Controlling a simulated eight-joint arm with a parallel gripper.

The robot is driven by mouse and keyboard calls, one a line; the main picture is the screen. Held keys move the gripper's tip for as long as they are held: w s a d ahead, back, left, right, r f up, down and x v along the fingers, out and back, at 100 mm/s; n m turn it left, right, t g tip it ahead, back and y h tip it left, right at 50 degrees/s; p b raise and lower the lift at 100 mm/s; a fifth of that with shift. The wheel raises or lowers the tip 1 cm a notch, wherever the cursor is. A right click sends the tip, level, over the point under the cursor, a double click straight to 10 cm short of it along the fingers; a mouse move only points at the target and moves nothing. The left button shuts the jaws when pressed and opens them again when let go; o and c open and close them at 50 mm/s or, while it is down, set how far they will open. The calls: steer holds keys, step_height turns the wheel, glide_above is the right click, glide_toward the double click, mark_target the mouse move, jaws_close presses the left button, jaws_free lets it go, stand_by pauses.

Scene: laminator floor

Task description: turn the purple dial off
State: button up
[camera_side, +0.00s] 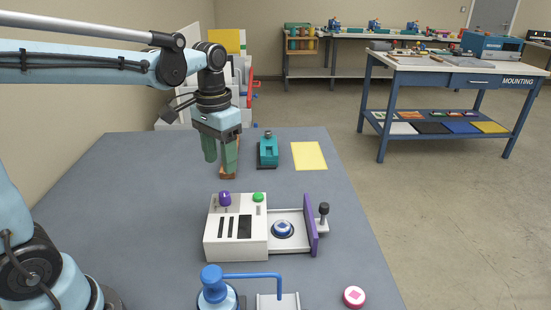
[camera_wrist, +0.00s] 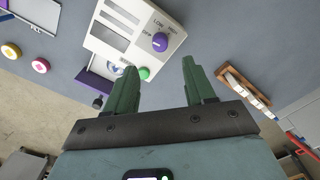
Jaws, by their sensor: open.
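The purple dial (camera_side: 225,198) sits on the top left of a white control box (camera_side: 222,250), beside a green button (camera_side: 258,197). In the wrist view the purple dial (camera_wrist: 160,41) shows on the box face (camera_wrist: 110,20), with printed words near it such as LOW and OFF. Its exact setting is too small to tell. My gripper (camera_side: 220,168) is open and empty, behind and above the box, with green fingers pointing down. In the wrist view my gripper's fingers (camera_wrist: 158,72) are spread apart, and the dial lies beyond their tips, touching neither.
A purple panel (camera_side: 312,230) with a black knob stands at the box's right, by an open drawer with a blue round piece (camera_side: 283,229). A wooden rack (camera_wrist: 243,86) lies near my gripper.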

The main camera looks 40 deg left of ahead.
steer(key=shift+r, duration=1.5)
steer(key=shift+s, duration=0.1)
steer(key=s+d+f+t, duration=0.3)
steer(key=s+f+t, duration=0.2)
steer(key=s+t, duration=0.1)
steer(key=shift+s+d+f+t, duration=0.15)
steer(key=shift+f+t, duration=0.05)
steer(key=shift+t, duration=0.3)
